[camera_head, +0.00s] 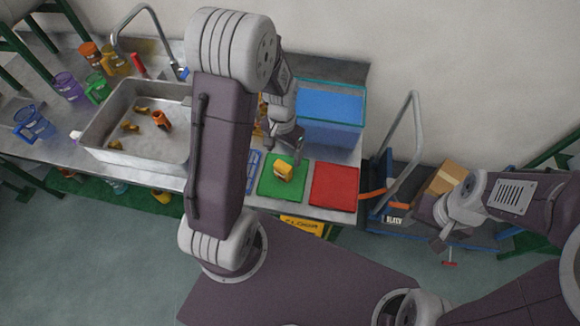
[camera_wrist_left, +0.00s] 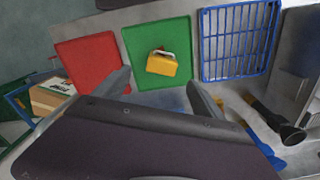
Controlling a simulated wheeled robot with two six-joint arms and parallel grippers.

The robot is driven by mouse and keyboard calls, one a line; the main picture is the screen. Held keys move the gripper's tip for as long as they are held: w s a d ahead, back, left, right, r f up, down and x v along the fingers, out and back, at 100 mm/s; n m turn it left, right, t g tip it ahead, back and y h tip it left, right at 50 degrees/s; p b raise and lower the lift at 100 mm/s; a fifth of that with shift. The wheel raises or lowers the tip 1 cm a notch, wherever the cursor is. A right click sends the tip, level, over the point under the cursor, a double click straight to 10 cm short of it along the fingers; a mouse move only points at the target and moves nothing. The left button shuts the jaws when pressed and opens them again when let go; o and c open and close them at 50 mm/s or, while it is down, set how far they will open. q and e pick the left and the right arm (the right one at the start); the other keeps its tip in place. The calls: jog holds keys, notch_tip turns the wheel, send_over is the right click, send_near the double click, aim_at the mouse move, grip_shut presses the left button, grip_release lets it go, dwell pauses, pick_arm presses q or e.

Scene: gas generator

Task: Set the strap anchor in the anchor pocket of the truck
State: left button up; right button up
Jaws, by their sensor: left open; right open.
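The blue truck (camera_head: 408,228) with a bent grey handle (camera_head: 407,150) stands on the floor right of the bench, and an orange strap (camera_head: 374,193) lies at its left side. A small red piece (camera_head: 449,264) shows by its front edge; I cannot tell whether it is the strap anchor. The anchor pocket cannot be made out. My right gripper (camera_head: 443,238) is open above the truck's front right, near the red piece.
A red mat (camera_head: 334,187) lies beside the green one, with a blue bin (camera_head: 331,110) behind. A brown box (camera_head: 443,179) rides on the truck. A metal tray (camera_head: 103,154) with orange parts is at left. The wrist view shows a blue grid rack (camera_wrist_left: 238,42).

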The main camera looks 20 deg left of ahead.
aim_at(283, 165)
pick_arm(q)
notch_tip(283, 165, down, 4)
jog(key=shift+r, duration=0.2)
jog(key=shift+a+f, duration=0.1)
jog(key=shift+f, duration=0.2)
notch_tip(283, 165, down, 5)
jog(key=shift+w+a+p, duration=0.1)
jog(key=shift+p, duration=0.2)
jog(key=shift+r, duration=0.1)
jog(key=c, duration=1.6)
jog(key=shift+o, duration=0.2)
jog(key=shift+r, duration=0.5)
notch_tip(283, 165, up, 3)
jog(key=shift+r, duration=0.1)
jog(key=w+d+r+b, duration=0.1)
jog(key=w+d+r, duration=0.5)
jog(key=w+d, duration=0.1)
jog(key=shift+w+d+r, duration=0.25)
jog(key=shift+w+r, duration=0.15)
jog(key=shift+w, duration=0.5)
